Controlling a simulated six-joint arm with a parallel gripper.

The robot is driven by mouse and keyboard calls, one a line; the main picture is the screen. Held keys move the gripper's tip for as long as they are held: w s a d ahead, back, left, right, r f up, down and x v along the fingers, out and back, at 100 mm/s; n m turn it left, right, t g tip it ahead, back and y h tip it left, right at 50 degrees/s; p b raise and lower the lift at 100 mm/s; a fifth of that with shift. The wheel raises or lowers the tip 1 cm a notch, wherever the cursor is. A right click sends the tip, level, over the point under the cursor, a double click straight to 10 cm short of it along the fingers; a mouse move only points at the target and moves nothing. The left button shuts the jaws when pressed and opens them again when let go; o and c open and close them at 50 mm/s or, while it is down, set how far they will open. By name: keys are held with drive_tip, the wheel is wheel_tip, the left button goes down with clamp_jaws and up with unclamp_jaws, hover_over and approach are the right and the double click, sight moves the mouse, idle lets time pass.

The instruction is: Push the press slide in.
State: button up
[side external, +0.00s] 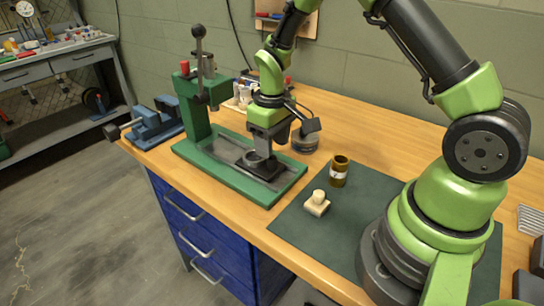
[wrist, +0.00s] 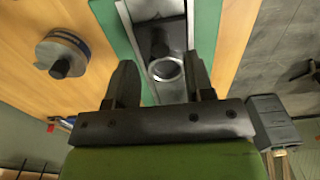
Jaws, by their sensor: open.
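The green press (side external: 195,110) stands at the back left of the bench, with its lever up. Its long green base (side external: 225,170) runs toward the front right and carries a grey channel, also seen in the wrist view (wrist: 122,30). The dark press slide (side external: 247,167) sits in this channel, toward the end away from the column, with a metal ring cup (wrist: 166,70) on it. My gripper (side external: 262,148) is low over the slide, pointing down. In the wrist view my gripper (wrist: 160,64) is open, its two fingers either side of the cup. Contact cannot be told.
A round grey tin (side external: 305,141) with a dark knob stands right of the press. A brown jar (side external: 340,171) and a cream block with a knob (side external: 317,203) are on the dark mat (side external: 375,215). A blue vise (side external: 155,124) is at the left edge.

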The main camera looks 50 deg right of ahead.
sight(260, 159)
drive_tip(key=shift+f, duration=2.15)
clamp_jaws()
